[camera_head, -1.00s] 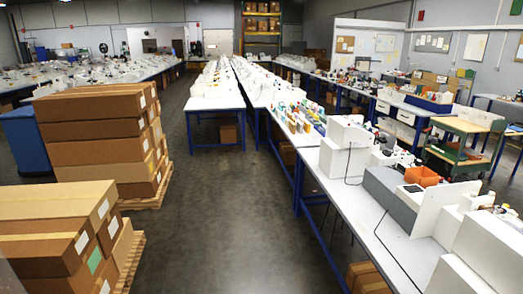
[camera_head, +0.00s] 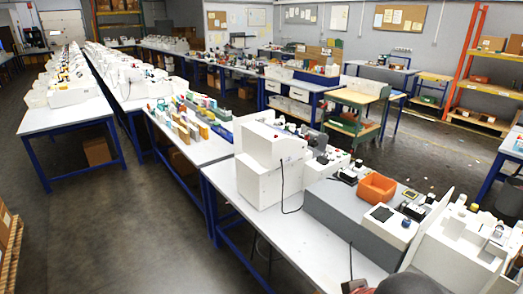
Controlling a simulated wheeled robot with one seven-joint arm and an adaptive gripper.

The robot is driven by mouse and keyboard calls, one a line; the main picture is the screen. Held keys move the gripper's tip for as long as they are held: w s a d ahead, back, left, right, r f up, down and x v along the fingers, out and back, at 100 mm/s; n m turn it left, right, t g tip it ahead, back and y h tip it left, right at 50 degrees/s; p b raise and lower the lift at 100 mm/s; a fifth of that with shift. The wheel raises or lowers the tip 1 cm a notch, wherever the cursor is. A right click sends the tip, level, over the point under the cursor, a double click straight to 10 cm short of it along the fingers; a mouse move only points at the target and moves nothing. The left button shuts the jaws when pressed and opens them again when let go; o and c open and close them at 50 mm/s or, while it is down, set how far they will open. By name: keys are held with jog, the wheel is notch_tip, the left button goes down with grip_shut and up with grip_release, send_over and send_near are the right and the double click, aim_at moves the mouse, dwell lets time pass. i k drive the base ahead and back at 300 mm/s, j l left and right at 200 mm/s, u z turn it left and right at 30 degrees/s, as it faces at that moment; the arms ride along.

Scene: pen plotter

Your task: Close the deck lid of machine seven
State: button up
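Rows of white machines stand on long tables, one row (camera_head: 118,65) running to the back left. I cannot read any number, so I cannot tell which is machine seven. Near me, a tall white machine (camera_head: 270,160), a low grey and white unit (camera_head: 345,212) and another white machine (camera_head: 462,245) stand on a table. An upright white panel stands between the grey unit and the right machine; I cannot tell whether it is a lid. A dark rounded shape at the bottom edge may be part of my arm. My gripper is not in view.
The near white table (camera_head: 238,190) has blue legs. An orange bin (camera_head: 377,187) sits on the grey unit. Coloured items (camera_head: 190,122) line the table beyond. An orange shelf rack (camera_head: 475,75) stands back right. The grey floor (camera_head: 130,225) at left is open.

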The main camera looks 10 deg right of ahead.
aim_at(320, 145)
jog(key=i+j+z, duration=0.25)
jog(key=i, duration=0.2)
jog(key=i+j+z, duration=0.25)
jog(key=i, duration=0.15)
jog(key=i+j, duration=0.7)
jog(key=i, duration=0.25)
jog(key=i+j, duration=0.4)
jog(key=i, duration=0.35)
jog(key=j+u, duration=0.05)
